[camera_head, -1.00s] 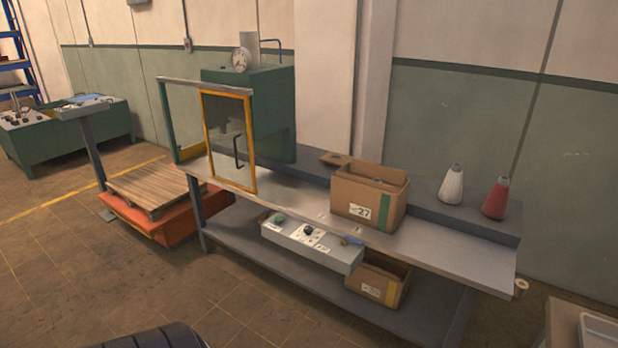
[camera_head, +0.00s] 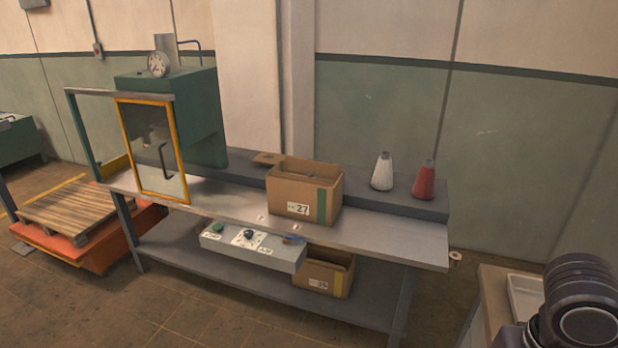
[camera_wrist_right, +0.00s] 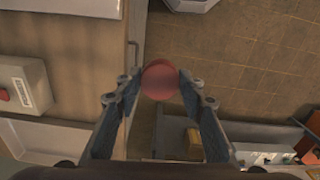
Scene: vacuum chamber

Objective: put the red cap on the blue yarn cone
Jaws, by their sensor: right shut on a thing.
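In the right wrist view, my right gripper (camera_wrist_right: 161,84) is shut on a round red thing that looks like the red cap (camera_wrist_right: 160,79), held between its fingertips. The gripper does not show in the head view; only a dark link of my arm shows at the lower right. I see no blue yarn cone in any view. A white cone (camera_head: 382,172) and a red cone (camera_head: 424,181) stand upright on the raised back shelf of the bench. My left gripper is not in view.
A cardboard box marked 27 (camera_head: 296,208) stands on the metal bench (camera_head: 405,247), right of the yellow-framed door (camera_head: 181,150). A control box (camera_head: 262,254) and a second carton (camera_head: 318,287) are below. A wooden-topped table (camera_head: 492,290) with a white tray stands at right.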

